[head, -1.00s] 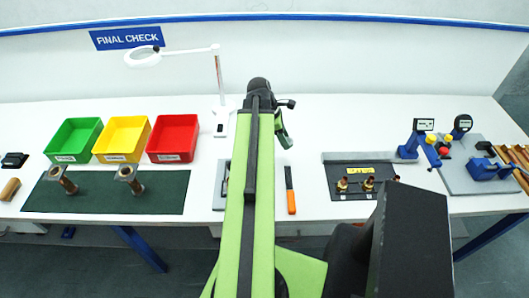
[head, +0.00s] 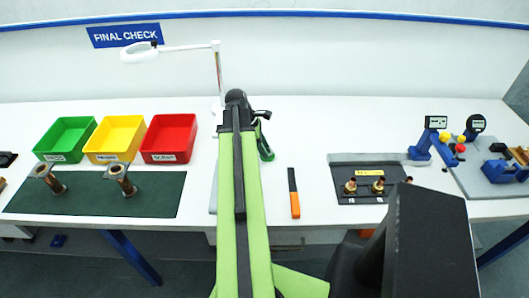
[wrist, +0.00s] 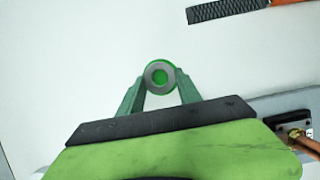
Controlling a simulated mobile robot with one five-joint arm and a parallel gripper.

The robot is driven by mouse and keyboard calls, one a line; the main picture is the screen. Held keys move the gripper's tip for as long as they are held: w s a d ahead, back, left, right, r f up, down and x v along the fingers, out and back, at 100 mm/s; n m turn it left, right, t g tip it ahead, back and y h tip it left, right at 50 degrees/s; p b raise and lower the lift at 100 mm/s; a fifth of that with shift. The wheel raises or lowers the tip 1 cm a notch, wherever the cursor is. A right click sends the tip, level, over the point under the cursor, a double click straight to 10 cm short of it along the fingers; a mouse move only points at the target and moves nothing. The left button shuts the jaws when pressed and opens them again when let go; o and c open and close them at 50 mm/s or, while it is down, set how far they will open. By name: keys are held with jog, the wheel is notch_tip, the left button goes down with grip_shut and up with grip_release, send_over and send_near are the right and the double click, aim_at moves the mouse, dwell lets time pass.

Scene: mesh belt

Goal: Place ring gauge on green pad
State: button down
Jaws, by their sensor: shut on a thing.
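The ring gauge (wrist: 148,77) is a grey ring between the fingertips of my gripper (wrist: 160,80) in the wrist view. My gripper is shut on it. Bright green, seemingly the green pad (wrist: 159,76), shows through the ring's hole and as a thin rim around it. The ring lines up over this green from above; I cannot tell whether they touch. In the head view a dark green finger of my gripper (head: 265,150) shows beside my arm, over the white table.
Green (head: 60,157), yellow (head: 108,157) and red (head: 166,157) bins stand left, behind a dark green mat (head: 155,200) with two flanged metal parts. An orange-handled file (head: 294,205) lies right of my arm. A dark fixture (head: 345,170) and gauges stand farther right. White table between is clear.

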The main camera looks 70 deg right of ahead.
jog(key=c, duration=0.8)
grip_release()
jog(key=shift+r+p, duration=0.3)
jog(key=shift+r, duration=0.1)
jog(key=p+v, duration=1)
jog(key=v, duration=0.1)
jog(key=shift+w+a+r, duration=0.1)
jog(key=shift+w+r, duration=0.05)
jog(key=shift+w, duration=0.05)
